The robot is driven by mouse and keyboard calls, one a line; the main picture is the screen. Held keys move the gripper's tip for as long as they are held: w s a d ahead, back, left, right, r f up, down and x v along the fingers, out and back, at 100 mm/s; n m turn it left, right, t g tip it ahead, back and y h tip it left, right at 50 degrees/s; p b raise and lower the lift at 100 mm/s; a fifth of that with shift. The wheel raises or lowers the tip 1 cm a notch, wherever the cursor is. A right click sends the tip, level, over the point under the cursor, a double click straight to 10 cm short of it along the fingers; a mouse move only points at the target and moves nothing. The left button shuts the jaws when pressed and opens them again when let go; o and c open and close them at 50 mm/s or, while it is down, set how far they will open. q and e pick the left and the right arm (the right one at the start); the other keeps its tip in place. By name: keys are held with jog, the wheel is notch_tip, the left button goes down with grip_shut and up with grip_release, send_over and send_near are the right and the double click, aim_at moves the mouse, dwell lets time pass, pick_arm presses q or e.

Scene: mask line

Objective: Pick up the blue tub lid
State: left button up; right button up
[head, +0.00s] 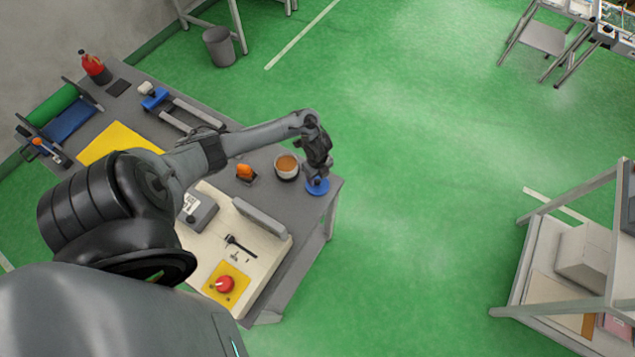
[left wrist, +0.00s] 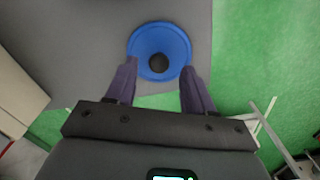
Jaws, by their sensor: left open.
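The blue tub lid (head: 319,188) is a round blue disc lying on the grey table near its right corner. In the left wrist view the lid (left wrist: 148,35) has a black knob (left wrist: 158,63) at its middle. My left gripper (head: 318,177) is just above the lid, pointing down. In the left wrist view its two fingers (left wrist: 160,80) are apart, one on each side of the knob, with nothing held. I cannot tell whether the fingertips touch the lid. My right gripper is not in view.
A white tub (head: 287,173) with orange-brown contents stands just left of the lid. An orange object (head: 245,172) is further left. A beige board (head: 262,261) with a red button (head: 225,284) fills the table's front. The table edge lies close to the lid's right.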

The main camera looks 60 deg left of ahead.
aim_at(317, 181)
pick_arm(q)
jog(key=shift+f, duration=1.5)
grip_shut()
